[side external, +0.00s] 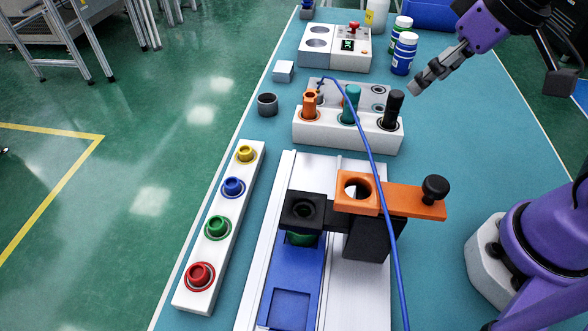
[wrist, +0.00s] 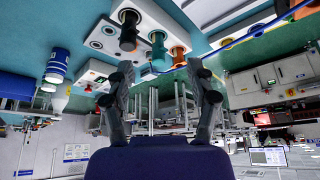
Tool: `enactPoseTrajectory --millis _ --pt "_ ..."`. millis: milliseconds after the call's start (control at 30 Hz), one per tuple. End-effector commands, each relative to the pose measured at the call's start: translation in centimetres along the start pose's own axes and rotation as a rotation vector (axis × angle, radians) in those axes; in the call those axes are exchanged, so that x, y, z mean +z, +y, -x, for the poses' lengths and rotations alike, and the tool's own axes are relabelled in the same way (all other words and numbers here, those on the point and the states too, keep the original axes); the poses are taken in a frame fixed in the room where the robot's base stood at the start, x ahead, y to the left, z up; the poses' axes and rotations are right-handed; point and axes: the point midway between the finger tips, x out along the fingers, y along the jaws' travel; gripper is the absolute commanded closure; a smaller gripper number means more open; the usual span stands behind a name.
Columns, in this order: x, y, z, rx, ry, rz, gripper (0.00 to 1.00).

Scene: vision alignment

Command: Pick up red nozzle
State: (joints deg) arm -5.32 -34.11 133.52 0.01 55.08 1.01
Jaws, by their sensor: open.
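The red nozzle (side external: 199,275) sits upright at the near end of a long white strip holder (side external: 190,300) in the side view. Green (side external: 216,228), blue (side external: 232,187) and yellow (side external: 245,153) nozzles stand in line behind it. My gripper (side external: 416,86) is in the air at the upper right, well away from the red nozzle, with nothing between its fingers. In the wrist view, my gripper (wrist: 158,72) shows its two fingers spread apart. I cannot make out the red nozzle in the wrist view.
A white block (side external: 345,139) holds orange, teal and black tools near my gripper. A blue cable (side external: 367,140) crosses the table. A rail fixture (side external: 337,300) with orange and black clamps fills the centre front. Lidded bottles (side external: 404,54) stand behind the gripper.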

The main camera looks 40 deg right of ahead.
Motion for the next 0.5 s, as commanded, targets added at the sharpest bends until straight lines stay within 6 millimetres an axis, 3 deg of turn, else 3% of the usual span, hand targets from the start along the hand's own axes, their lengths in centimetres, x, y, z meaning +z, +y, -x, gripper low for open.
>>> enactPoseTrajectory --millis 133,300,400,500 --pt "-5.0 -5.3 -0.1 -0.07 -0.098 0.141 0.35" --pt "-8.6 -14.0 -1.8 -0.126 -0.215 0.314 0.35" --pt "-8.8 -19.8 -3.4 -0.145 -0.282 0.42 0.35" --pt "-7.5 -25.4 -5.1 -0.155 -0.338 0.52 0.35"
